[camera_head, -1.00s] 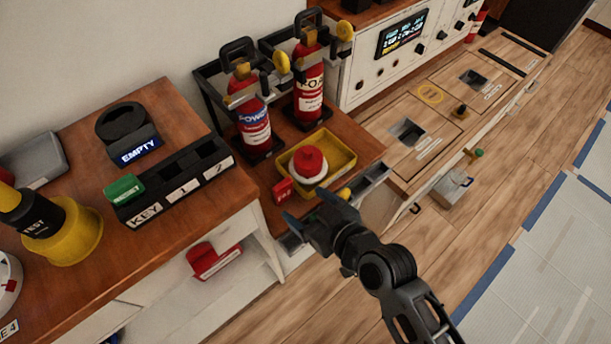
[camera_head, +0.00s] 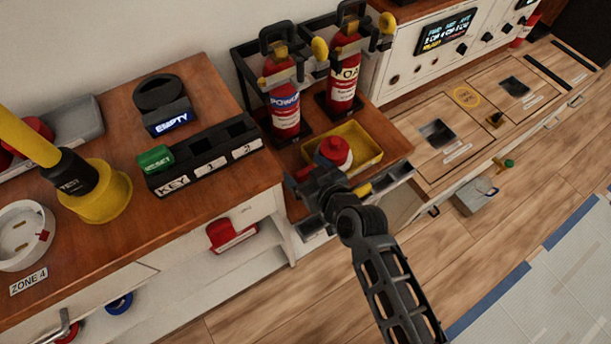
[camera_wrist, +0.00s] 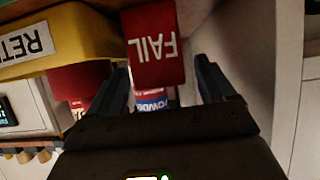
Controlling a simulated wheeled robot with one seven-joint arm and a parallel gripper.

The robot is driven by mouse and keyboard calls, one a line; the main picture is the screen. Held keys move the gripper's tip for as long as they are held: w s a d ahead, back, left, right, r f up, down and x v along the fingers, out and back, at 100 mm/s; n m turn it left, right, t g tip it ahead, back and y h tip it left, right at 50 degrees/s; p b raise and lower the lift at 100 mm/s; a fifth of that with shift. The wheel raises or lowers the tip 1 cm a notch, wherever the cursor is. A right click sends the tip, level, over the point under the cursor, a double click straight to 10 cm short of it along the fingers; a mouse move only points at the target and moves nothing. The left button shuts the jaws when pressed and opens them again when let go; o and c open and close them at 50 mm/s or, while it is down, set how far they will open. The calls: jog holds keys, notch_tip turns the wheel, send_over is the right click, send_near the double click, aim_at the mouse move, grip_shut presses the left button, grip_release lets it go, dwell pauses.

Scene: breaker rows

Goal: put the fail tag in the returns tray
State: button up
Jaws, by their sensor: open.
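The red fail tag (camera_wrist: 155,45), with white FAIL lettering, is large at the top of the wrist view. My gripper (camera_wrist: 163,70) is open, with the tag ahead of and between its fingers; the tag is not clamped. In the head view my gripper (camera_head: 303,180) is low over the left front corner of the small wooden top and largely hides the tag. The yellow returns tray (camera_head: 372,153) is just right of and behind the gripper and holds a red-and-white round object (camera_head: 335,152). The tray's lettered wall (camera_wrist: 85,35) is left of the tag in the wrist view.
Two red extinguishers (camera_head: 284,112) (camera_head: 344,85) stand in a black rack behind the tray. A black key rack (camera_head: 200,160) and yellow bell-shaped thing (camera_head: 98,195) are on the bench to the left. A grey drawer (camera_head: 385,180) juts out near my gripper.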

jog(key=shift+c, duration=0.4)
jog(key=c, duration=1)
jog(key=shift+c, duration=0.2)
jog(key=shift+r, duration=0.15)
